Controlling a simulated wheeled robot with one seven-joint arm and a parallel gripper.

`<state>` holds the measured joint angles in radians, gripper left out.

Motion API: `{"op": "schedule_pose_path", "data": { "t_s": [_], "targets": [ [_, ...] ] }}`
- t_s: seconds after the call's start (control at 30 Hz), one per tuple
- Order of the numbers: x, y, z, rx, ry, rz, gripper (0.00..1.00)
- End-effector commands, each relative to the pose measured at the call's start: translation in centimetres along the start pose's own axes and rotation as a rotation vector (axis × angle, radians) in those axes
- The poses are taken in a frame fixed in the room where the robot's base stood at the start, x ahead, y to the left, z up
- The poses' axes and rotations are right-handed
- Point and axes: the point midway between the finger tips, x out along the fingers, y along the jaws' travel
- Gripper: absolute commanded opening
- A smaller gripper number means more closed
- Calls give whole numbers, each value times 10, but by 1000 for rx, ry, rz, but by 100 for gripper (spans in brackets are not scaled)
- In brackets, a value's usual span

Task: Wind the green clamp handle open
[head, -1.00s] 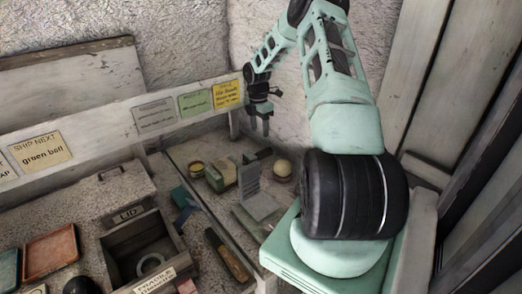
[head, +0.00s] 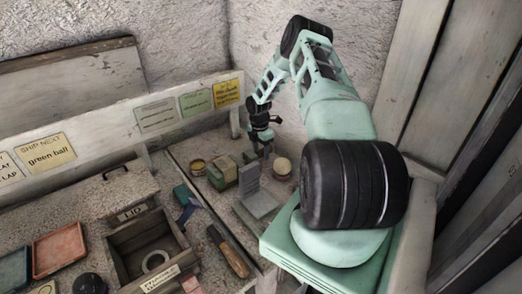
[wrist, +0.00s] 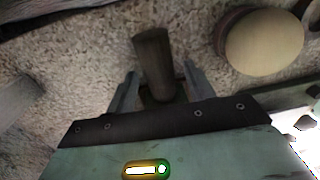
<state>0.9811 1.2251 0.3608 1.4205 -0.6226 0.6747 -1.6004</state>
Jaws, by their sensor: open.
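My gripper (head: 264,151) points down behind the grey upright plate, left of the pale ball. In the wrist view its fingers (wrist: 161,88) are apart, one on each side of a dark grey-brown post (wrist: 153,58). No contact between fingers and post is clear. The post may be the clamp handle, but it does not look green here, and I cannot tell for sure. In the head view a dull green block (head: 223,172) stands left of the grey upright plate (head: 251,180). Which part there is the clamp is unclear.
The pale ball (head: 282,166) sits close to the gripper, in a dark round holder; the ball also shows in the wrist view (wrist: 263,43). A small round tin (head: 197,167), a wooden-handled tool (head: 231,256) and an open box (head: 146,246) lie further left and nearer.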

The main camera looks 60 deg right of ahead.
Motion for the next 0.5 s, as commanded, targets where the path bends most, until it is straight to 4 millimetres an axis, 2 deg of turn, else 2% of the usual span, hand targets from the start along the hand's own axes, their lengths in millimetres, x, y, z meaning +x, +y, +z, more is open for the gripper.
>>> {"op": "schedule_pose_path", "data": {
  "t_s": [0.03, 0.17, 0.5],
  "targets": [
    [0, 0, 0, 0, 0, 0, 45],
    [0, 0, 0, 0, 0, 0, 9],
    [0, -1, 0, -1, -1, 37, 8]
  ]
}}
